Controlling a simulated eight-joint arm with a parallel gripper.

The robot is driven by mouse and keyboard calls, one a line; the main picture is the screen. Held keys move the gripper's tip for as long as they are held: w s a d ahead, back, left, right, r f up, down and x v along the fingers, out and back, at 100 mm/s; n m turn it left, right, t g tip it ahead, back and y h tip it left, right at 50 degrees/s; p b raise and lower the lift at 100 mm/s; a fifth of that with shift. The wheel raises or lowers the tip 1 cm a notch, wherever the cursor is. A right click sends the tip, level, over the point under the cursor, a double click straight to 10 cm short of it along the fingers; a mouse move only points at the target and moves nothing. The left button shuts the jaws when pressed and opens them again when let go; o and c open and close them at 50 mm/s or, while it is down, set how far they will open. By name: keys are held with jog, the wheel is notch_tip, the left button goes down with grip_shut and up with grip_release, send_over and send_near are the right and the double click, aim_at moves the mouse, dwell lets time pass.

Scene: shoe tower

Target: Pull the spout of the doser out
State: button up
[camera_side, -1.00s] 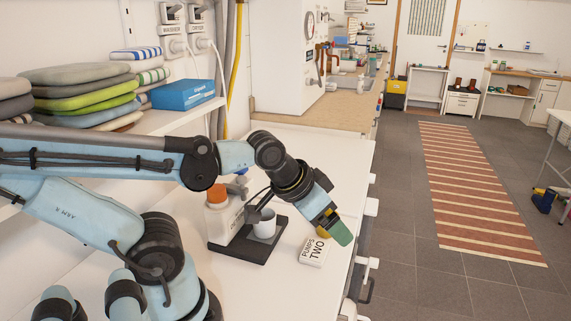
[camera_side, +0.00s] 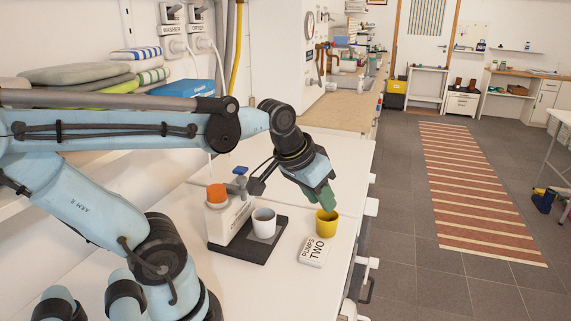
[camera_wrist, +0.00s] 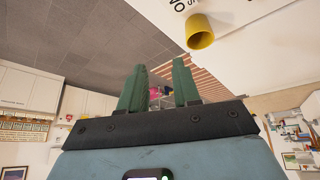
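A light grey cup (camera_side: 264,223) stands on the base in front of the bottle. My gripper (camera_side: 322,201) is to the right of the doser, its green fingers above the yellow cup (camera_side: 327,224). In the wrist view my gripper (camera_wrist: 159,75) has its fingers apart with nothing between them, and the yellow cup (camera_wrist: 200,32) shows beyond them.
A card reading "PUMPS TWO" (camera_side: 314,250) lies beside the yellow cup. The black base (camera_side: 250,251) carries the bottle and grey cup. The counter's right edge is close to the yellow cup.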

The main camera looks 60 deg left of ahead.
jog(key=a+r+n, duration=0.1)
jog(key=a, duration=0.1)
jog(key=a+r+n+g, duration=0.1)
jog(key=a+n, duration=0.1)
jog(key=a, duration=0.1)
jog(key=a+r+n+g, duration=0.1)
jog(key=a+r, duration=0.1)
jog(key=a, duration=0.1)
jog(key=shift+w+a+n, duration=0.1)
jog(key=shift+a+n, duration=0.1)
jog(key=shift+n, duration=0.1)
grip_shut()
jog(key=s+a+r+n+g+h, duration=0.1)
jog(key=s+a+r+n, duration=0.1)
jog(key=a, duration=0.4)
jog(key=s+a+r+n+g+h, duration=0.1)
jog(key=s+a+r+n, duration=0.1)
jog(key=s+a+n, duration=0.3)
jog(key=s+a+r+n+g+h, duration=0.1)
jog(key=s+a+r+n+h, duration=0.1)
jog(key=a, duration=0.6)
jog(key=shift+s+r+n+g, duration=0.3)
jog(key=shift+s+n, duration=0.4)
jog(key=shift+n, duration=0.2)
